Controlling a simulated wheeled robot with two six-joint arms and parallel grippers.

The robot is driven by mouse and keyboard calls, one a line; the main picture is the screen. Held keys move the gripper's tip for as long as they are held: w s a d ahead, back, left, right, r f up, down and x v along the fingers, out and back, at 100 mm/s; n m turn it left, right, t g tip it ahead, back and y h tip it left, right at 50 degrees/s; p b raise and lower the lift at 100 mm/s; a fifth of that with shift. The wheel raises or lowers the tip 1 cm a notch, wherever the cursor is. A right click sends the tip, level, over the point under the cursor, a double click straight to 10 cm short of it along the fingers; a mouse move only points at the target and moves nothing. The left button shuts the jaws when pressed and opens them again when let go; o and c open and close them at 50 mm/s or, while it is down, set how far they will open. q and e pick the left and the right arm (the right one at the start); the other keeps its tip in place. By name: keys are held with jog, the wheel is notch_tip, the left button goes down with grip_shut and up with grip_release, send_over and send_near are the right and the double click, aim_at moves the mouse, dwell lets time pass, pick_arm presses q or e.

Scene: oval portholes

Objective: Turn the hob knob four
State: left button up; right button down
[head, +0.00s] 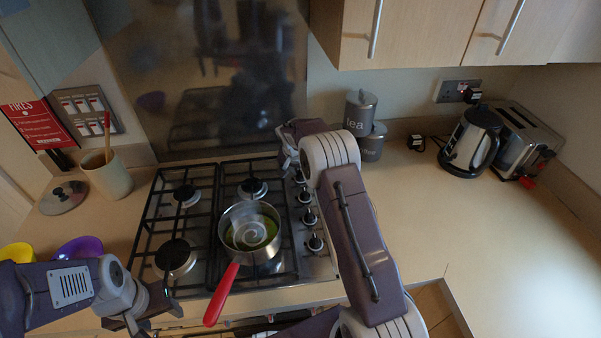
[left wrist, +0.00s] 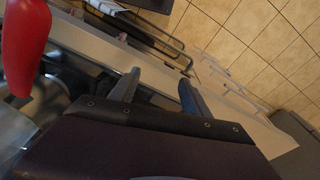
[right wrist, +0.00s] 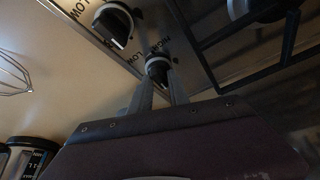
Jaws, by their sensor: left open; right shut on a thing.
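Several black hob knobs stand in a line along the right side of the hob (head: 205,287); nearer ones include one knob (head: 309,217) and the nearest knob (head: 315,243). I cannot read which number the gripped knob has. My left gripper (head: 158,305) is open and empty at the hob's front left; its open fingers (left wrist: 158,85) show in the left wrist view.
A steel pan (head: 250,232) with a red handle (head: 222,293) sits on the hob, handle towards the front. A utensil pot (head: 107,175) stands left, a tea canister (head: 359,112) behind, a kettle (head: 472,140) and toaster (head: 525,140) at right.

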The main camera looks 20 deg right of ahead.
jog(key=c, duration=1.2)
grip_release()
jog(key=b+v, duration=0.1)
jog(key=v, duration=0.8)
jog(key=shift+s+a, duration=0.1)
